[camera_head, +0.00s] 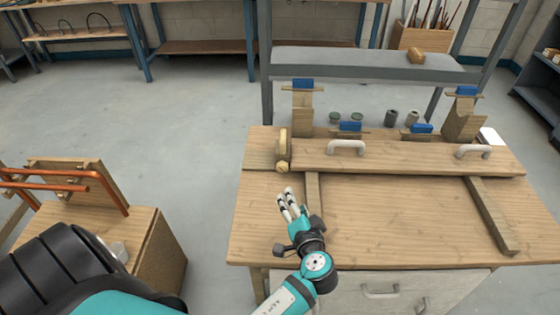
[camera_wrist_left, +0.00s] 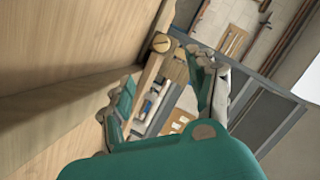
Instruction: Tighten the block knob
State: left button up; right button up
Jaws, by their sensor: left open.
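The block knob (camera_head: 283,167) is a small round yellowish wooden knob at the front of an upright wooden block (camera_head: 282,143). The block is at the left end of the raised board on the workbench. In the left wrist view the knob (camera_wrist_left: 161,43) shows a slotted round face, beyond the fingers and near the top. My left gripper (camera_head: 287,201) is open and empty, just in front of the knob and apart from it. In the left wrist view its spread fingers (camera_wrist_left: 165,97) frame a gap below the knob. My right gripper is not in view.
The workbench (camera_head: 380,225) has a raised board with two white handles (camera_head: 346,147) and blue-topped wooden clamps behind. Wooden strips (camera_head: 490,215) lie on its top. A wooden box with copper pipes (camera_head: 75,185) stands at left. Open floor lies between box and bench.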

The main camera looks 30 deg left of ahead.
aim_at(283, 170)
pick_arm(q)
jog(key=shift+w+a, duration=0.25)
jog(key=shift+w, duration=0.05)
jog(key=p+x, duration=0.1)
jog(key=x, duration=0.4)
jog(key=shift+w+a, duration=0.25)
jog(key=shift+a, duration=0.05)
jog(key=x, duration=0.9)
jog(key=shift+w+f+p, duration=0.1)
jog(key=shift+p, duration=0.25)
jog(key=shift+w+a+f, duration=0.15)
jog(key=shift+w+a, duration=0.15)
jog(key=shift+a, duration=0.05)
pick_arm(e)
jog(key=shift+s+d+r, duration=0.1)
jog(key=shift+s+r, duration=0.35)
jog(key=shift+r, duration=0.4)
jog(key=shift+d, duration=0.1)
